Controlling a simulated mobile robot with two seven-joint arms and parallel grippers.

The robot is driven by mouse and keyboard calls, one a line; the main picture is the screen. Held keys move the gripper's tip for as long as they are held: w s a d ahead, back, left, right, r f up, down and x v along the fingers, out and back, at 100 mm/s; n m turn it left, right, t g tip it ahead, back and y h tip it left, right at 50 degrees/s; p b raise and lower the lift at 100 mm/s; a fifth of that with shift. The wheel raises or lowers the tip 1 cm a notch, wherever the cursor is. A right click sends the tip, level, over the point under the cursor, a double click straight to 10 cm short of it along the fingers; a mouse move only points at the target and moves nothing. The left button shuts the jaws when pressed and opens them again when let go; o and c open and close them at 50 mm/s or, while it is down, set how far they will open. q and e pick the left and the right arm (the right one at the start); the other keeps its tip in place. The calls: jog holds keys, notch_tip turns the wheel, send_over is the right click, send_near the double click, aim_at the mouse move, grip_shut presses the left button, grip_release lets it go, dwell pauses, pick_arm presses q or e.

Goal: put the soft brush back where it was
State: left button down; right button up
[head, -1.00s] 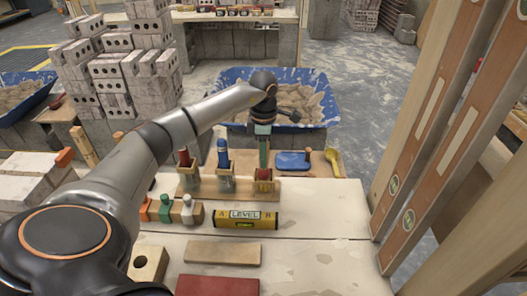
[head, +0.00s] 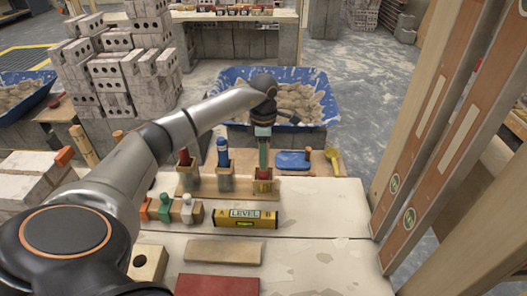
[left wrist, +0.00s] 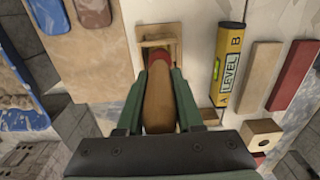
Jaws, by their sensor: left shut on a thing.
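My left gripper (head: 263,165) points down over the rightmost holder (head: 263,187) of a wooden rack. In the left wrist view its green fingers (left wrist: 160,85) are shut on a brush with a brown handle (left wrist: 159,100) and a red band (left wrist: 157,66). The brush's lower end is at the mouth of the wooden holder (left wrist: 172,31); its bristles are hidden, so how deep it sits is unclear. A red-handled tool (head: 185,158) and a blue-handled one (head: 222,152) stand in the other holders. My right gripper is not in view.
A yellow level (head: 245,218) lies in front of the rack. A blue mortar tub (head: 325,95) is behind. The bench's right side is clear.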

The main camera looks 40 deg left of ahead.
pick_arm(q)
jog(key=shift+c, duration=2.4)
grip_release()
notch_tip(320, 180, up, 12)
jog(key=shift+r+p, duration=0.25)
jog(key=shift+p, duration=0.65)
